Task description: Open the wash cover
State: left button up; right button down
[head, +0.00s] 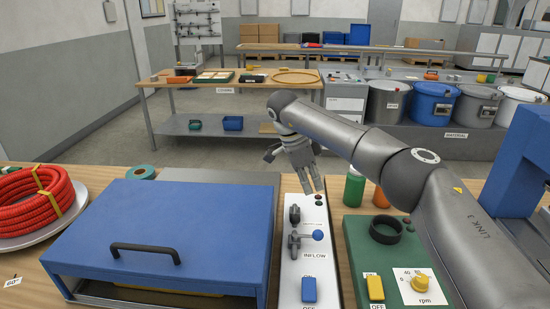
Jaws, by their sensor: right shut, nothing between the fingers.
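The wash cover (178,222) is a blue box-shaped lid on the bench at the lower left. A black bar handle (145,249) runs along its front. The cover is down, with a narrow gap under its front edge where something yellow shows. My right gripper (312,188) is shut and empty. It hangs over the far end of the white control panel (304,262), to the right of the cover and apart from the handle. My left gripper is not in view.
The panel carries black levers, a blue-knobbed lever (317,235) and a blue switch (309,289). A green unit (372,250) with a yellow knob stands to the right. A red conduit coil (38,203) lies at the left. Green and orange bottles (354,187) stand behind the green unit.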

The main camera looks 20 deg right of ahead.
aim_at(204, 238)
jog(key=k+j, duration=0.3)
jog(key=k, duration=0.15)
jog(key=k+j, duration=0.25)
jog(key=k, duration=0.2)
